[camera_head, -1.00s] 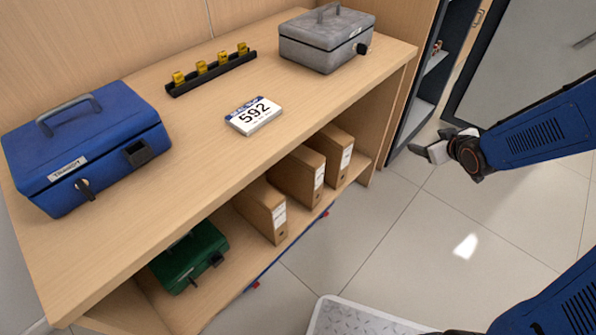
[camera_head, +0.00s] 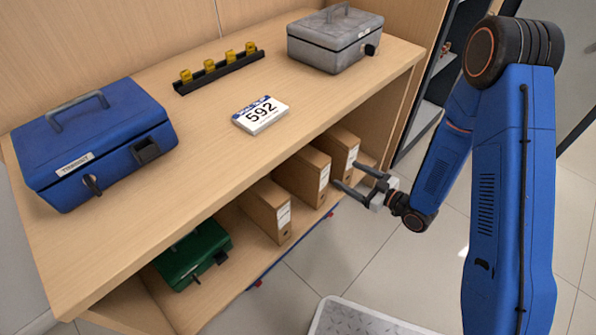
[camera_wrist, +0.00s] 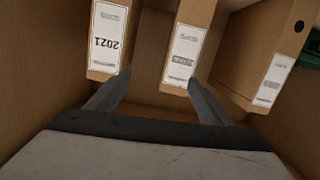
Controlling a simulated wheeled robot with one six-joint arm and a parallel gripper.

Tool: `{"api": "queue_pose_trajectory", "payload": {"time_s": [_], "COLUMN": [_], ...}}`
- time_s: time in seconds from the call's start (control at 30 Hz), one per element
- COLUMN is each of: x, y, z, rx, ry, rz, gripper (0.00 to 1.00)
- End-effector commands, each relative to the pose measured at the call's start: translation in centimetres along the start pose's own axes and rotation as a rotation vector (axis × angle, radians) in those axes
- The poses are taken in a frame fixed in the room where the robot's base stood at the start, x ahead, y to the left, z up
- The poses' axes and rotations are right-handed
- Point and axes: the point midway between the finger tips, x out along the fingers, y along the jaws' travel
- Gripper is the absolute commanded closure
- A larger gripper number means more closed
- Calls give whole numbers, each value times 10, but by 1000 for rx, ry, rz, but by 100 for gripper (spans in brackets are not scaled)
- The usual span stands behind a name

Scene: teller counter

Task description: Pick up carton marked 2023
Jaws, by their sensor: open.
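Three brown cartons with white spine labels stand on the lower shelf. The wrist view shows their labels upside down. Its left carton (camera_wrist: 103,72) reads 2021; this is the right carton (camera_head: 346,139) in the head view. The middle carton (camera_wrist: 195,12), also in the head view (camera_head: 303,172), has a blurred number starting 202. The third carton (camera_wrist: 248,50), leftmost in the head view (camera_head: 264,208), has an unreadable label. My gripper (camera_head: 347,174) is open and empty before the shelf. In the wrist view its fingertips (camera_wrist: 158,80) span the gap between the 2021 and middle cartons.
A green cash box (camera_head: 192,256) lies left of the cartons on the shelf (camera_head: 238,240). The countertop (camera_head: 205,150) overhangs them, holding a blue box (camera_head: 95,135), a grey box (camera_head: 333,42), a 592 number block (camera_head: 261,114) and a black rack (camera_head: 218,72). The floor in front is clear.

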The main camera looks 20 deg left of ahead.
Motion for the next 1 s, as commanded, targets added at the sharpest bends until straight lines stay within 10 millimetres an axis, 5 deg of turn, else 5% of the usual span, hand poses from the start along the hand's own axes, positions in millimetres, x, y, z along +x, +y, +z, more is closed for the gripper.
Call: {"api": "queue_pose_trajectory", "payload": {"time_s": [0.2, 0.47, 1.0], "x": [2, 11, 101], "y": [-32, -42, -47], "z": [14, 14, 0], "rx": [65, 85, 84], "ry": [107, 147, 146], "rz": [-54, -70, -70], "gripper": [27, 27, 27]}}
